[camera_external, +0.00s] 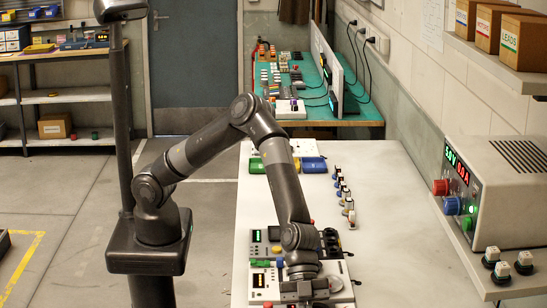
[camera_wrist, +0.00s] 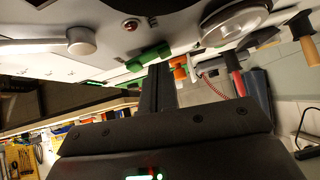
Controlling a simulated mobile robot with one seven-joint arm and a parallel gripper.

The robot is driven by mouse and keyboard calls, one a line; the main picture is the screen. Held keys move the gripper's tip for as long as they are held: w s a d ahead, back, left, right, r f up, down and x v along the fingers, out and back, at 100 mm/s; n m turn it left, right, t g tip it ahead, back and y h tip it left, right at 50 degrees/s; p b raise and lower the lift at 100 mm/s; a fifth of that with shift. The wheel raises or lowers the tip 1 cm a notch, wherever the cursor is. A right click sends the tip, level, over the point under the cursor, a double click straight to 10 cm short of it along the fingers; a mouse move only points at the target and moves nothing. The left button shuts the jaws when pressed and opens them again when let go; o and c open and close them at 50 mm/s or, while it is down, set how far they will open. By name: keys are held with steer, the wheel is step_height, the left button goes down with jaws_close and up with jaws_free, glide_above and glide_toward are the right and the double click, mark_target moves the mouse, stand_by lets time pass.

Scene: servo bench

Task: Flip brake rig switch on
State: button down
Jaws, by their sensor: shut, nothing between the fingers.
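Panels with small displays, knobs and coloured parts stand at the near end of the white bench (camera_external: 395,215); one panel (camera_external: 262,278) shows left of my gripper. I cannot read which is the brake rig or tell its switch position. My gripper (camera_external: 305,296) is low over the nearest panel, and my wrist hides part of it. In the wrist view my gripper's dark fingers (camera_wrist: 161,78) are together and empty, close to a green part (camera_wrist: 149,57) on a pale panel face (camera_wrist: 40,48). I cannot tell whether they touch.
A power supply (camera_external: 505,190) with red digits stands on the right shelf, with small capped parts (camera_external: 507,263) before it. Several small switches (camera_external: 343,192) line the bench. The bench's right half is clear.

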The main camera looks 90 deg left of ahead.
steer(key=shift+s+r, duration=0.1)
steer(key=shift+s, duration=0.2)
steer(key=shift+w+r, duration=0.1)
steer(key=shift+r, duration=0.35)
steer(key=r, duration=0.3)
steer(key=shift+w+r, duration=0.15)
steer(key=shift+w, duration=0.1)
steer(key=v, duration=0.9)
steer(key=shift+w+a+r, duration=0.15)
steer(key=shift+w+a, duration=0.2)
steer(key=shift+w, duration=0.3)
steer(key=shift+a, duration=0.1)
